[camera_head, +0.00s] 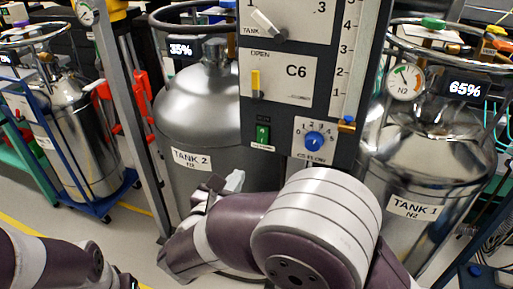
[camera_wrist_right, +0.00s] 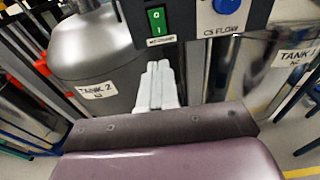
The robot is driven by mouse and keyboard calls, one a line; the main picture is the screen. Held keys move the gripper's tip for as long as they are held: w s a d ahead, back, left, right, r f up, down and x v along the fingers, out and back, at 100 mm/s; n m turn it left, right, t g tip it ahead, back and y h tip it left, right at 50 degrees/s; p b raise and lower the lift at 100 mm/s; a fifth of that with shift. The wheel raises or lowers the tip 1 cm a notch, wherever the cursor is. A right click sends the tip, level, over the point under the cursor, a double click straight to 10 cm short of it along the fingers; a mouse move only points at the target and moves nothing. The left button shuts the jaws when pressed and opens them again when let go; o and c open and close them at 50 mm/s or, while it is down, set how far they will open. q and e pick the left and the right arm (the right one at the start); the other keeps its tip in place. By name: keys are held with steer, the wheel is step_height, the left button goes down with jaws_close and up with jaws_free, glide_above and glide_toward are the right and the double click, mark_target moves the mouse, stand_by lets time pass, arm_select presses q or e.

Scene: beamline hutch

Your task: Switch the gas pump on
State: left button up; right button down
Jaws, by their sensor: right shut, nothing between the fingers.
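A green rocker switch (camera_head: 263,134) sits low on the dark grey control panel (camera_head: 273,165), with a small label under it that I cannot read. In the right wrist view the green switch (camera_wrist_right: 157,20) shows a circle mark at the top and a bar mark at the bottom. My right gripper (camera_head: 235,180) is in front of the panel, below and left of the switch. In the wrist view the right gripper's pale fingers (camera_wrist_right: 158,66) are shut together, empty, just below the switch and apart from it. My left gripper is out of view.
A blue CS FLOW knob (camera_head: 314,141) is right of the switch. A yellow lever (camera_head: 256,83) on the C6 plate and a tank selector (camera_head: 268,25) are above. Tank 2 (camera_head: 200,110) stands left, Tank 1 (camera_head: 425,150) right. A metal post (camera_head: 130,110) stands further left.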

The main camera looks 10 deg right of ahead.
mark_target(262, 143)
steer(key=shift+d, duration=0.1)
steer(key=x, duration=1.4)
steer(key=shift+s, duration=0.1)
